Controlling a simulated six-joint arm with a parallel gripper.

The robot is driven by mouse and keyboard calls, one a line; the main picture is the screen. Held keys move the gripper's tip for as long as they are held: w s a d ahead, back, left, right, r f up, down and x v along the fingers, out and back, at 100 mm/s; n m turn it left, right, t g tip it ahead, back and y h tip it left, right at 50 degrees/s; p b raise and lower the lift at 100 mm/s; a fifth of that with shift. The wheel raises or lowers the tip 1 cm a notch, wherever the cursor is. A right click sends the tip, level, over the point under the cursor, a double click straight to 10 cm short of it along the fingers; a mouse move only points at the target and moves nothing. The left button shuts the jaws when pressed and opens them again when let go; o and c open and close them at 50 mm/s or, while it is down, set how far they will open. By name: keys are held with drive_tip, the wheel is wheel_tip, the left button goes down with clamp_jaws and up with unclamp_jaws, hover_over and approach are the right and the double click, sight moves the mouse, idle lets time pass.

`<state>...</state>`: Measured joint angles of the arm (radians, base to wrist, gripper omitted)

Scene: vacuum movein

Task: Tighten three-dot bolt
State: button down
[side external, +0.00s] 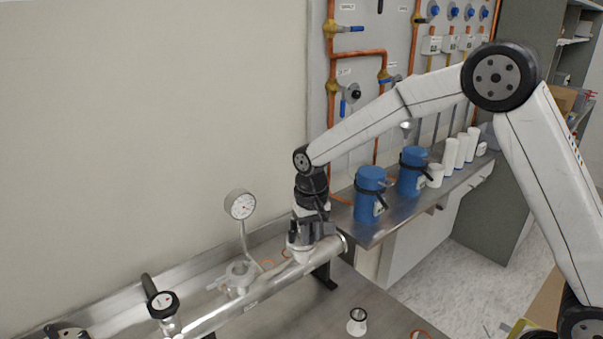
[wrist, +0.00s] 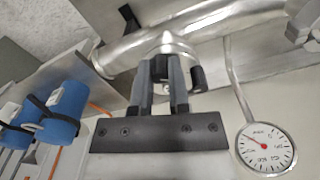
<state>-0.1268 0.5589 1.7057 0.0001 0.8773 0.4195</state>
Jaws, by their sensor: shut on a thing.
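My gripper (side external: 311,231) points down at the port flange on the metal pipe (side external: 232,309) in the side view. In the wrist view my gripper (wrist: 162,88) has its two dark fingers shut on a black bolt (wrist: 160,68) at the flange (wrist: 173,45). The fingers cover much of this bolt. Another black bolt (wrist: 197,78) stands just right of the fingers, close to them. The dots on the bolts are hidden or too small to read, so I cannot tell which bolt has three.
A pressure gauge (side external: 240,205) stands on a thin tube left of my gripper. Blue containers (side external: 370,195) stand on the steel shelf to the right. A black-handled valve (side external: 162,302) is at the lower left. A small white fitting (side external: 357,322) stands on the bench.

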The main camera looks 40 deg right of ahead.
sight(311, 232)
drive_tip(key=m, duration=0.6)
idle(0.4)
drive_tip(key=c, duration=0.6)
unclamp_jaws()
drive_tip(key=shift+r, duration=0.1)
drive_tip(key=shift+r, duration=3.85)
